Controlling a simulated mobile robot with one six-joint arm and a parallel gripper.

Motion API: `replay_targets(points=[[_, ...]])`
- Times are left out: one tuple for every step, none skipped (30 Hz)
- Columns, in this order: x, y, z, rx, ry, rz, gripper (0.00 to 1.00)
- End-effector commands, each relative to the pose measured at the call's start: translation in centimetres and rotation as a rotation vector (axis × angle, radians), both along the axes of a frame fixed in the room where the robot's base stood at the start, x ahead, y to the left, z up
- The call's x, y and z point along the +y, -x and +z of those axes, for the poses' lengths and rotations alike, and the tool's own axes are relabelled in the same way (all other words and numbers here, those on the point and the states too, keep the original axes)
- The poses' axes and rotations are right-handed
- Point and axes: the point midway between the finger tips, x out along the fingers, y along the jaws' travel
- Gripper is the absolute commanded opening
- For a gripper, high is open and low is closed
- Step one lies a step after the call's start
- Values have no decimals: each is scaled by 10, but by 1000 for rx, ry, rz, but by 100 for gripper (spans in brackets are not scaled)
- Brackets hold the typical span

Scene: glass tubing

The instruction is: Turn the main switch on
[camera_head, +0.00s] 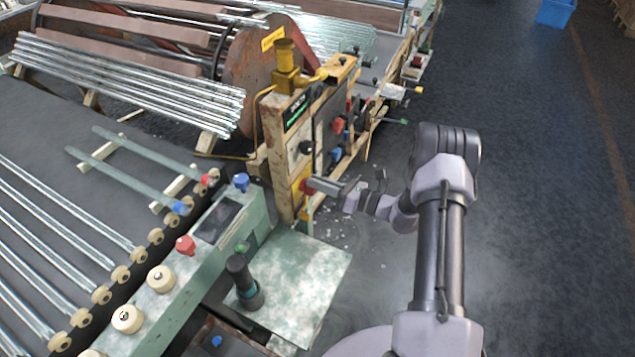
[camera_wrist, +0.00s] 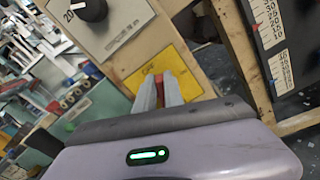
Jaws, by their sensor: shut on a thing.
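The main switch, a red handle (camera_head: 304,186) on a yellow plate (camera_head: 300,198), sits low on the wooden control panel. In the wrist view the yellow plate (camera_wrist: 188,84) fills the area behind the fingers, and a bit of the red switch (camera_wrist: 159,77) shows between them. My gripper (camera_head: 313,184) reaches in from the right, and its two fingers (camera_wrist: 160,88) are shut on the red switch. The fingers hide most of the handle, so its exact angle cannot be told.
A black dial knob (camera_wrist: 91,8) on a white plate is above the switch; it also shows in the head view (camera_head: 306,147). A green bench (camera_head: 305,275) with a dark upright handle (camera_head: 243,275) stands below. Open floor (camera_head: 540,200) lies to the right.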

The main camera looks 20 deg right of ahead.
Motion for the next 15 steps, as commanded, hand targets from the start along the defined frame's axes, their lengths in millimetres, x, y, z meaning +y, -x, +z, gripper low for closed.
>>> replay_targets(points=[[-1, 0, -1, 30, -27, 0, 0], [-1, -1, -1, 50, -46, 0, 0], [-2, -1, -1, 78, -73, 0, 0], [-2, -2, -1, 98, -92, 0, 0], [-2, -2, -2, 120, -112, 0, 0], [-3, -3, -2, 148, -137, 0, 0], [-3, -3, -3, 168, -157, 0, 0], [-4, -4, -3, 189, -177, 0, 0], [-4, -4, -4, 216, -202, 0, 0], [-4, -4, -4, 237, -222, 0, 0], [-5, -5, -5, 258, -241, 0, 0], [-5, -5, -6, 285, -267, 0, 0], [-6, -5, -6, 306, -287, 0, 0], [-6, -6, -7, 328, -307, 0, 0], [-6, -6, -8, 356, -332, 0, 0]])
